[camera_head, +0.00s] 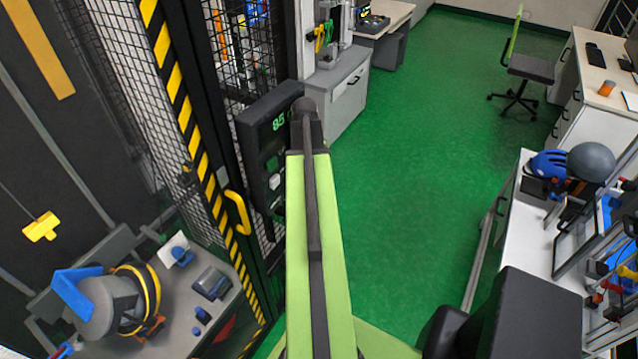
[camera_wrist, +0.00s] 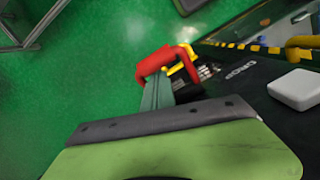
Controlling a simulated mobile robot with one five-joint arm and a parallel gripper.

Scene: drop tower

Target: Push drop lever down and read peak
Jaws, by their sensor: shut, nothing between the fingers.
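The black control panel (camera_head: 257,140) is on the tower's frame, left of my arm in the head view. Its green digits read "85", and my arm may cover more of them. In the wrist view the panel (camera_wrist: 245,90) carries the word DROP beside a red lever handle (camera_wrist: 160,60), with a yellow part behind it. My gripper (camera_wrist: 157,92) is shut and empty, its fingers pointing at the red handle. Fingertips and handle overlap in view; I cannot tell whether they touch. The lever and fingers are hidden in the head view.
A white block (camera_wrist: 296,89) sits on the panel near the lever. A yellow door handle (camera_head: 238,212) and a striped mesh cage (camera_head: 178,110) stand to the left. A white bench with helmets (camera_head: 591,162) is at right. The green floor (camera_head: 420,130) between is clear.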

